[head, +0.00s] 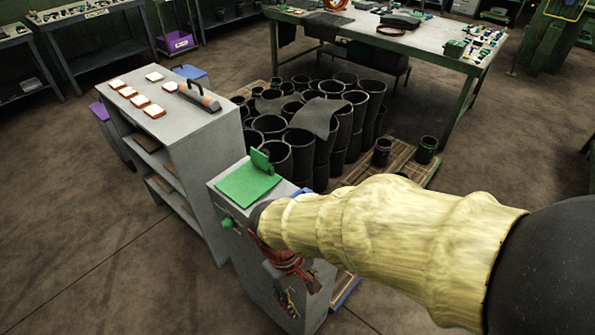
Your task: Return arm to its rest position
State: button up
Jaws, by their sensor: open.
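My arm, in a pale yellow fabric sleeve (390,222), reaches from the right edge to the middle of the head view. My gripper (292,283), reddish-brown, hangs at the sleeve's left end. It points downward in front of the small grey cabinet (245,265) and shows small. It is open, and I see nothing held in it. I cannot tell whether it touches the cabinet. The sleeve hides part of the cabinet's top and right side.
A green sheet (247,183) lies on the cabinet top. A grey shelf unit (185,130) with small white-and-orange pieces stands left. A cluttered worktable (430,38) is at the back. Floor is clear at left.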

jog(key=s+d+r+m+t+y, duration=0.1)
jog(key=d+r+m+t, duration=0.5)
jog(key=d+r, duration=1.2)
jog(key=shift+s+r+m+t+y, duration=0.2)
jog(key=shift+r+m+t+y, duration=0.15)
jog(key=shift+m+y, duration=0.6)
jog(key=shift+m+h, duration=0.25)
